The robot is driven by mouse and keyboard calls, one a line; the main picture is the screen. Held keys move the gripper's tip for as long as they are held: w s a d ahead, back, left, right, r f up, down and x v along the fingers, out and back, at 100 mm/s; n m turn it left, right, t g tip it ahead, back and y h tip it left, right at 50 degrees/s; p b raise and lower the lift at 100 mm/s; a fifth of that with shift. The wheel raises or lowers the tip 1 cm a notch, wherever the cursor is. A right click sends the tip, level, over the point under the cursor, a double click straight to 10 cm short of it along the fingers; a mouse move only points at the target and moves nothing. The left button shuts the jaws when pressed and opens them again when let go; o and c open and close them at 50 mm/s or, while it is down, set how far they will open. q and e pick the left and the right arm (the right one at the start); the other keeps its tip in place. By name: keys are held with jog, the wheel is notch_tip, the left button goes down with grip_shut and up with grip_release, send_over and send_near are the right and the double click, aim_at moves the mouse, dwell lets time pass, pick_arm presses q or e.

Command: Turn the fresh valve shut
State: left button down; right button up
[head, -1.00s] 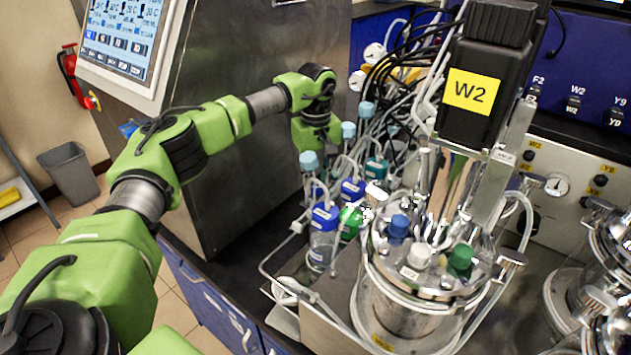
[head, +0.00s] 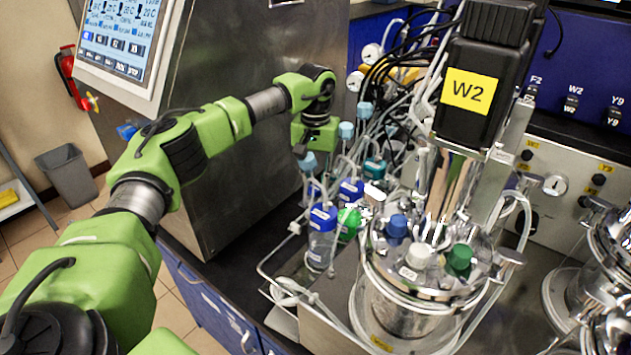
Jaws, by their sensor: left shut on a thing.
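My left gripper (head: 303,149) hangs at the end of the green arm, left of the bottle and tube cluster. Its dark fingertips are small and partly hidden by the green wrist. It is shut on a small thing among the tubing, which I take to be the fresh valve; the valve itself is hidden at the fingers. A light-blue cap (head: 308,162) sits right below the fingertips, and I cannot tell whether they touch. My right gripper is not in view.
A blue-capped bottle (head: 322,238) and a green cap (head: 348,222) stand below the gripper. The W2 reactor vessel (head: 405,300) stands to the right under its black motor (head: 480,80). Tubes and cables crowd behind. A steel cabinet (head: 235,130) stands behind my left arm.

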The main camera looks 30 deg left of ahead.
aim_at(316, 186)
pick_arm(q)
jog(key=shift+r, duration=0.1)
dwell(0.3)
jog(key=c, duration=1.8)
grip_release()
notch_tip(316, 186, up, 12)
